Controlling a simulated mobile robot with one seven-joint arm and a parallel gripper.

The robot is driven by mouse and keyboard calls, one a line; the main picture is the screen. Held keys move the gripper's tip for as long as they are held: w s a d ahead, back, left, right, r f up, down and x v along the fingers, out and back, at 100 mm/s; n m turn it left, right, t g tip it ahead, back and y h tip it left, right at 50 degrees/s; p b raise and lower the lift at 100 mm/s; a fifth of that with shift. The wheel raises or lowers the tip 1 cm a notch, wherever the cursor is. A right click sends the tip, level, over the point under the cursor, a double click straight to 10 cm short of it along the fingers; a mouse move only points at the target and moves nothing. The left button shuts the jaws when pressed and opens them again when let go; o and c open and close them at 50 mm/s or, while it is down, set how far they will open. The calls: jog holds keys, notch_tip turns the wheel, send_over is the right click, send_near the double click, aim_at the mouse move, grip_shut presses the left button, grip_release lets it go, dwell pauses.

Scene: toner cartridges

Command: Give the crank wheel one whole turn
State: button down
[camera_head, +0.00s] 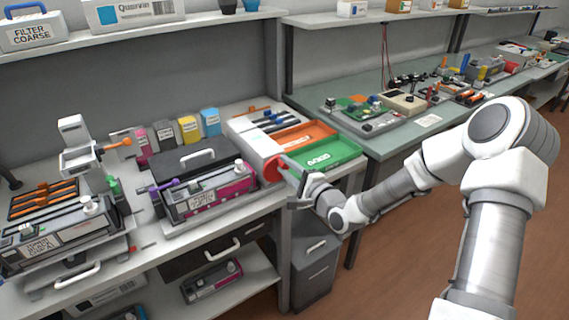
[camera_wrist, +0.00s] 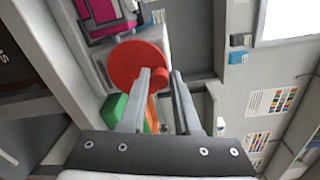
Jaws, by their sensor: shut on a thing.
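The crank wheel (camera_head: 271,169) is a red disc on the side of a light-grey machine. In the wrist view the red wheel (camera_wrist: 134,62) faces me, with a short red knob (camera_wrist: 161,78) near its rim. My gripper (camera_head: 287,165) reaches the wheel from the right. In the wrist view my gripper's two fingers (camera_wrist: 161,74) stand on either side of the knob and are shut on it.
The machine carries an orange tray (camera_head: 304,135) and a green tray (camera_head: 330,154) beside the wheel. A black and magenta cartridge unit (camera_head: 205,182) stands on the bench to the left. Open floor lies to the right.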

jog(key=shift+w+d+r+m, duration=0.15)
jog(key=shift+m, duration=0.35)
jog(key=shift+p, duration=0.3)
jog(key=c, duration=0.6)
grip_release()
jog(key=shift+c, duration=0.2)
jog(key=v, duration=1.7)
jog(key=shift+p, duration=0.35)
jog(key=shift+d, duration=0.1)
